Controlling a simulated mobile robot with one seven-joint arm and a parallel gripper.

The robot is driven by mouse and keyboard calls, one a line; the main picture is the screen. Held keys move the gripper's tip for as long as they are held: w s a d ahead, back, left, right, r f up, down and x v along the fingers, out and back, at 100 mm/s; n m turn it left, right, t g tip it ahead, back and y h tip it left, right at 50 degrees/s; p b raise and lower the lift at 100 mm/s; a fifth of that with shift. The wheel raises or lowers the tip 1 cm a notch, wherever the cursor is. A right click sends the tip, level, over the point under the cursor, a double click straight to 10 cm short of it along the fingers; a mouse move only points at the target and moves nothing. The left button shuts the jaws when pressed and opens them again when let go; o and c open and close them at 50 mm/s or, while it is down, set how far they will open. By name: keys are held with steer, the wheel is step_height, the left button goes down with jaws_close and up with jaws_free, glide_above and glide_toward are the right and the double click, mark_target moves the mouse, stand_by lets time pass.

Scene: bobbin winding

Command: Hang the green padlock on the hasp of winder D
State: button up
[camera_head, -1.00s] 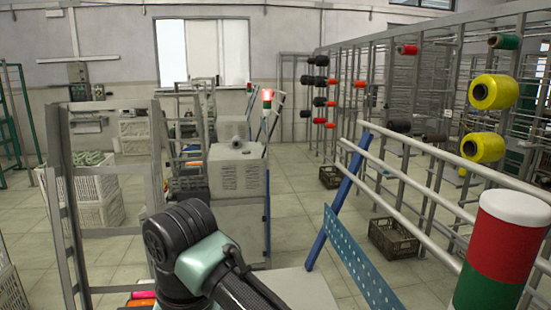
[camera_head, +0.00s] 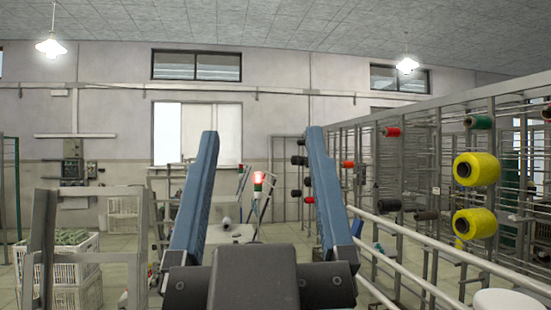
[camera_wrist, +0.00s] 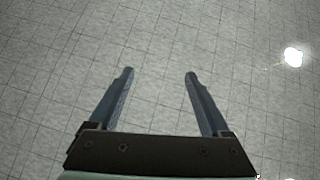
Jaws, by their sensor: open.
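My gripper (camera_head: 262,140) is raised in front of the head camera with its two blue fingers spread wide and pointing up. Nothing is between the fingers. In the wrist view, the gripper (camera_wrist: 158,76) is also open and empty against the ceiling. I cannot see a green padlock or a hasp in any view. A grey machine (camera_head: 228,232) with a lit red signal lamp (camera_head: 258,183) shows partly between the fingers; I cannot tell which winder it is, and my gripper hides much of it.
White crates (camera_head: 75,268) stand at the left beside a grey metal frame (camera_head: 40,245). A long rack with yellow spools (camera_head: 476,169) and white rails (camera_head: 420,240) fills the right side. A ceiling lamp (camera_wrist: 293,56) shows in the wrist view. The space above the machines looks clear.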

steer(key=shift+s+d+r+m+h, duration=0.15)
steer(key=shift+s+d+m+h, duration=0.35)
steer(key=shift+m, duration=0.1)
steer(key=shift+w+a, duration=0.1)
steer(key=shift+w, duration=0.05)
steer(key=shift+c, duration=0.4)
